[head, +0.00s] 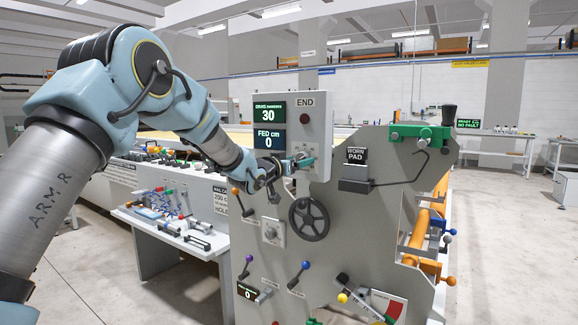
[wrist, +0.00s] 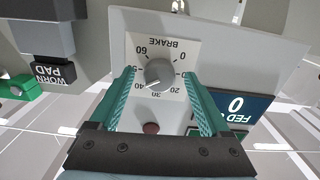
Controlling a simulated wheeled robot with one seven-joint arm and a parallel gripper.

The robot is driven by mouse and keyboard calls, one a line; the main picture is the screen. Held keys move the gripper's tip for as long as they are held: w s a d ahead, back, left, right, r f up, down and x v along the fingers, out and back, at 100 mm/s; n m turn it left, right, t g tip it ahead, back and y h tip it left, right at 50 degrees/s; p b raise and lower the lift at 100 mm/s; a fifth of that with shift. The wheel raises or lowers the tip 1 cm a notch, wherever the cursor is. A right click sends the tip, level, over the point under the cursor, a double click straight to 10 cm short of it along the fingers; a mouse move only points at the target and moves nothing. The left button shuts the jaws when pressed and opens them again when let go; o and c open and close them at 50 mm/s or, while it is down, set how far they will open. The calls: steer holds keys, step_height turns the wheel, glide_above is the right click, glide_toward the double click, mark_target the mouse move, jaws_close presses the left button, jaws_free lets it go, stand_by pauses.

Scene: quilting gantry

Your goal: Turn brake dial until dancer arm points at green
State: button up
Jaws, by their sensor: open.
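The grey brake dial (wrist: 159,73) sits on a white plate marked BRAKE, numbered 0 to 60. Its white pointer mark lies near 30 to 40. My gripper (wrist: 159,78) is open, its teal fingers on either side of the dial with gaps showing. In the head view my gripper (head: 304,162) is at the lower part of the grey END panel (head: 313,98) and hides the dial. The drag display (head: 269,111) reads 30. The dancer arm (head: 358,297) is low on the machine beside a gauge plate (head: 389,301) with red and green; where it points is unclear.
The fed display (head: 269,139) reads 0. A dark handwheel (head: 309,218) and coloured levers (head: 297,276) are below my gripper. A WORN PAD block (head: 355,173) with a bent rod is to the right. Open floor (head: 510,240) lies at far right.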

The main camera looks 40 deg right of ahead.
steer(key=b+v, duration=0.2)
steer(key=v, duration=0.7)
steer(key=shift+a, duration=0.35)
steer(key=shift+s, duration=0.1)
steer(key=w+a+f+n+t+y+p, duration=0.1)
steer(key=w+a+f+n+y, duration=0.2)
steer(key=a, duration=0.7)
steer(key=w+a+f+n+t+y, duration=0.15)
steer(key=w+a+f+y, duration=0.3)
steer(key=a, duration=0.55)
steer(key=w+a+f+n+t+y+p, duration=0.1)
steer(key=w+a+f+n+y, duration=0.3)
steer(key=a, duration=0.6)
steer(key=s+a+f+n+g+y+p, duration=0.1)
steer(key=s+a+f+y, duration=0.1)
steer(key=a, duration=0.7)
steer(key=s+a+f+n+g+y, duration=0.1)
steer(key=s+a+y, duration=0.15)
steer(key=a, duration=0.55)
steer(key=s+a+f+n+g, duration=0.1)
steer(key=s+a+g, duration=0.1)
steer(key=s+a, duration=0.3)
steer(key=s+a+f+n+g+y+p, duration=0.1)
steer(key=s+a+f+n+g, duration=0.1)
steer(key=s+a, duration=0.4)
steer(key=shift+s+a, duration=0.35)
steer(key=shift+s, duration=0.75)
steer(key=shift+g, duration=0.25)
steer(key=shift+c, duration=0.2)
